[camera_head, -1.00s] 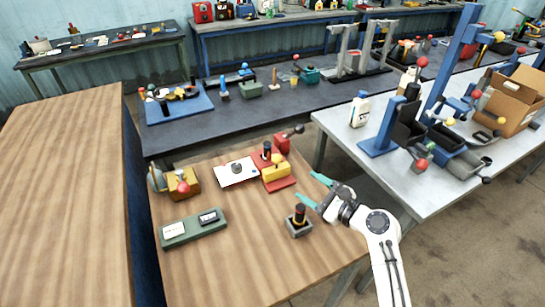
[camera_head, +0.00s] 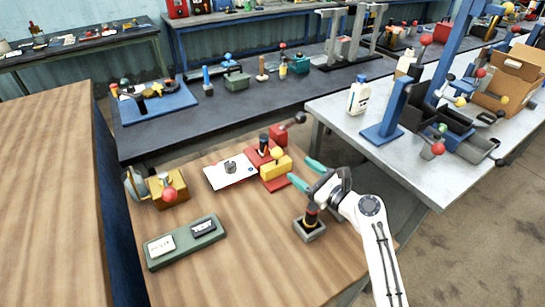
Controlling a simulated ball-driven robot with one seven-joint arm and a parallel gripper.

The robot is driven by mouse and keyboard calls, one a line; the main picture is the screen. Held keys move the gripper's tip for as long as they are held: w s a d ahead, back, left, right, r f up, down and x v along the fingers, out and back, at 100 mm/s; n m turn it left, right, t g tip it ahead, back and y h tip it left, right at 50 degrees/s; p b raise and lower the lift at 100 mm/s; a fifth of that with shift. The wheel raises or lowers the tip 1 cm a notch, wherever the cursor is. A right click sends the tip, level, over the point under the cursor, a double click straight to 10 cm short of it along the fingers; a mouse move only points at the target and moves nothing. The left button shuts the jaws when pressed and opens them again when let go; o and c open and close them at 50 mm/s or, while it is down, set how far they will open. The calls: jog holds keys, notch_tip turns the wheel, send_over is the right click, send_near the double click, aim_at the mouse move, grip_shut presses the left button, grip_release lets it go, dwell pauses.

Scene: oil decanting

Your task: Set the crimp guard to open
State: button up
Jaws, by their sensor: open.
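A red press-like device (camera_head: 263,155) stands on the wooden table, with a red base plate, a dark upright post and a red block with a dark-knobbed lever. A yellow block (camera_head: 277,168) with a yellow ball knob is on its right front part. This looks like the crimp device; which part is the guard, and whether it is open, I cannot tell. My gripper (camera_head: 306,173) has teal fingers, spread apart and empty. It is just right of the yellow block, with its lower fingertip close to the red base; contact cannot be told.
A white sheet (camera_head: 230,171) with a small grey part lies left of the device. A dark-handled grey-based tool (camera_head: 309,226) stands below my gripper. The front middle is clear.

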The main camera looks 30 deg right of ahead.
aim_at(277, 153)
jog(key=w, duration=0.3)
jog(key=w+a, duration=0.1)
jog(key=w, duration=0.3)
jog(key=w+a, duration=0.1)
jog(key=w, duration=0.3)
jog(key=shift+f, duration=0.15)
jog(key=shift+s, duration=0.1)
jog(key=shift+c, duration=0.3)
grip_shut()
